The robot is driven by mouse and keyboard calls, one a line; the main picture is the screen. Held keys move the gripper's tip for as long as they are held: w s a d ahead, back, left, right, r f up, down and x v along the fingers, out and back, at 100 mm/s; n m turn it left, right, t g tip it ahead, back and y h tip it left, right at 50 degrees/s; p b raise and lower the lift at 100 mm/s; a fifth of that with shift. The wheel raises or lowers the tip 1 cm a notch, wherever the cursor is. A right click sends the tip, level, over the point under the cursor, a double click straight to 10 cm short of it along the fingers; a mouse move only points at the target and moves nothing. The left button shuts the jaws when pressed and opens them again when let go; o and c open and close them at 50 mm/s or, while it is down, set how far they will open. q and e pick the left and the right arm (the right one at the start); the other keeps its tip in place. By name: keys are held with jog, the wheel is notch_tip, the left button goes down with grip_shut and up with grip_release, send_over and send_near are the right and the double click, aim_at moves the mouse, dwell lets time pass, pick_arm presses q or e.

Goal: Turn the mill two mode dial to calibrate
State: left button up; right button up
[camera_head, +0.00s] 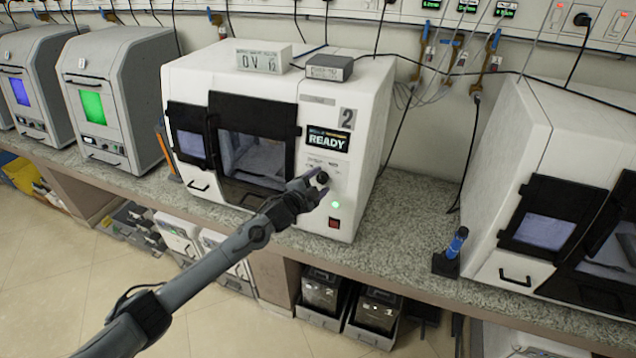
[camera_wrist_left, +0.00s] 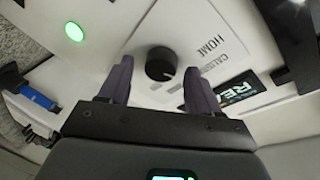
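Mill two (camera_head: 370,120) is the white machine with a "2" label and a screen (camera_head: 328,139) reading READY. Its mode dial (camera_wrist_left: 160,63) is a round black knob on the front panel, and it also shows in the head view (camera_head: 322,177), partly hidden by my gripper. The labels HOME (camera_wrist_left: 203,39) and CALIBRATE (camera_wrist_left: 211,62), the latter partly cut off, are printed near it. My left gripper (camera_head: 314,182) is open at the panel. In the wrist view its two dark fingers stand either side of the dial, with gaps. The dial's exact pointing is unclear. My right gripper is out of view.
A green light (camera_head: 336,204) and a red switch (camera_head: 333,222) sit below the dial. Two small boxes lie on the mill's top. Another white machine (camera_head: 560,150) stands at right, with a blue-handled tool (camera_head: 456,243) beside it. Counter between them is mostly clear.

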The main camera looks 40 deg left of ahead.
pick_arm(q)
jog(key=shift+s, duration=0.15)
jog(key=s+r, duration=0.1)
jog(key=s, duration=0.9)
jog(key=shift+s+d+r, duration=0.2)
jog(key=shift+d, duration=0.25)
